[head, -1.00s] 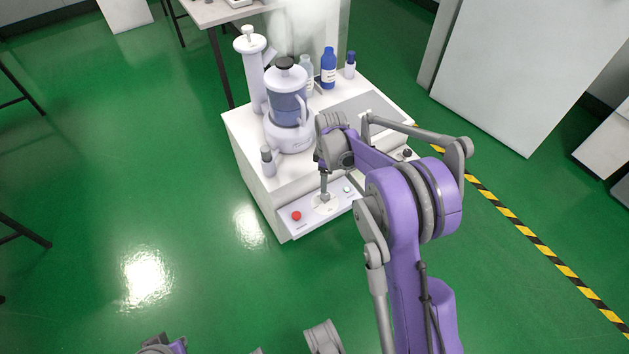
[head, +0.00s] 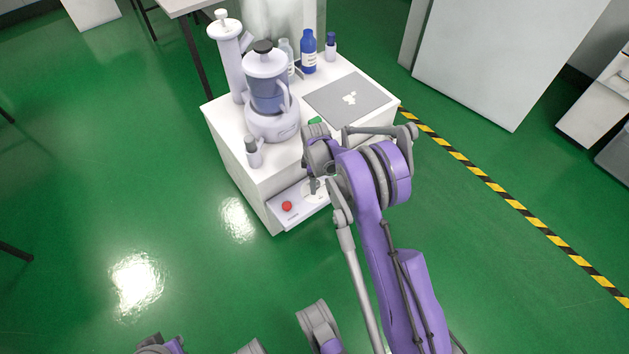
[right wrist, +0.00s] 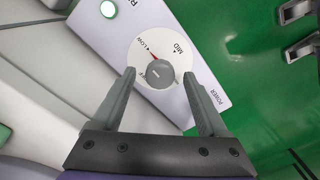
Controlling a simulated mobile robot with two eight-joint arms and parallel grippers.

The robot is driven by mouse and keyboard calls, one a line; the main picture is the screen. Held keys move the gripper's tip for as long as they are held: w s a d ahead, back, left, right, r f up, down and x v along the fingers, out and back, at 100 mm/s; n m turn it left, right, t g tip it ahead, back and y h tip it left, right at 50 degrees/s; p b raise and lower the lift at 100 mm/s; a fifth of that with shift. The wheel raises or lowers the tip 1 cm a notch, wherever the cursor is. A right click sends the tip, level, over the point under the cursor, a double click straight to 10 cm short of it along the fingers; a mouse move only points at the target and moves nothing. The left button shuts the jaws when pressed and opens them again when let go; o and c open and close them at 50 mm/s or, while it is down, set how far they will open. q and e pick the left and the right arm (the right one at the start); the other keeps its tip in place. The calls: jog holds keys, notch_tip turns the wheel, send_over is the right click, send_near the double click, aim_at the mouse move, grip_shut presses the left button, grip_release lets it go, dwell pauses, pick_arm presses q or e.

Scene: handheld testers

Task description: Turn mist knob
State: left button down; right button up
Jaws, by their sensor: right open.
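The mist knob is a round grey knob (right wrist: 160,75) on a white dial (right wrist: 177,50), with a red mark near LOW; MID is printed further round. My right gripper (right wrist: 159,72) is open, with one fingertip on each side of the knob in the right wrist view. I cannot tell whether the fingers touch it. In the head view my right gripper (head: 315,186) is over the sloped front panel (head: 275,219) and partly hides the dial (head: 309,196). My left gripper is not in view.
The panel has a red button (head: 287,206) and a lit green button (right wrist: 108,9). Green floor lies open at left.

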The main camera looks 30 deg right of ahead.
jog(key=shift+f, duration=0.1)
grip_shut()
dwell(0.4)
jog(key=shift+m, duration=0.5)
jog(key=m, duration=0.3)
jog(key=shift+b, duration=0.3)
jog(key=m, duration=0.4)
jog(key=shift+m, duration=0.3)
jog(key=m, duration=0.4)
jog(key=shift+b, duration=0.35)
jog(key=m, duration=0.5)
jog(key=shift+m, duration=0.3)
